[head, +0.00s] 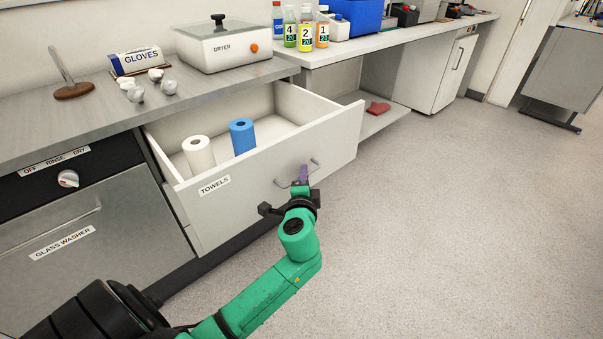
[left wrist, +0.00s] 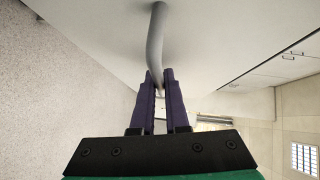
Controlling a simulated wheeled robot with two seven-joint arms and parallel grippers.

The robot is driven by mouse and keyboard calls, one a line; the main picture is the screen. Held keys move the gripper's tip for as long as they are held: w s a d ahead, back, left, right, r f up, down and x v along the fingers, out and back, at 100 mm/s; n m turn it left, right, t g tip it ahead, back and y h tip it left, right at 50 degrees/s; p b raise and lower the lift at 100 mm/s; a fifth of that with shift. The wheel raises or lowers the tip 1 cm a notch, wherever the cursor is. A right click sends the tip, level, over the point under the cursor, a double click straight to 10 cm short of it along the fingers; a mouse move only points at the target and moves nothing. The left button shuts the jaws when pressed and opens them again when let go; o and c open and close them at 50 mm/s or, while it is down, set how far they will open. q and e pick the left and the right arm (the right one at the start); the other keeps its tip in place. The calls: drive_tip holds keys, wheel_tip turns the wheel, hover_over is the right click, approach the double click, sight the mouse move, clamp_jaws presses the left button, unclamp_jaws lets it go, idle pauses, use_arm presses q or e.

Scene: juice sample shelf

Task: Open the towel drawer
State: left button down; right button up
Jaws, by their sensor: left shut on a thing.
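The towel drawer (head: 255,180), white and labelled "TOWELS", stands pulled out from under the counter. Inside it are a white roll (head: 198,154) and a blue roll (head: 242,136), both upright. My left gripper (head: 303,175) is at the grey bar handle (head: 283,182) on the drawer front. In the left wrist view its purple fingers (left wrist: 160,88) are shut on the handle (left wrist: 155,40), with the white drawer front behind. My right gripper is in neither view.
The glass washer (head: 75,225) is left of the drawer. A red cloth (head: 378,108) lies on a low shelf to the right. The floor (head: 420,220) before the drawer is clear.

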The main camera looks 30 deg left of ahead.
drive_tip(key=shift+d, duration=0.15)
use_arm(q)
drive_tip(key=c, duration=0.9)
unclamp_jaws()
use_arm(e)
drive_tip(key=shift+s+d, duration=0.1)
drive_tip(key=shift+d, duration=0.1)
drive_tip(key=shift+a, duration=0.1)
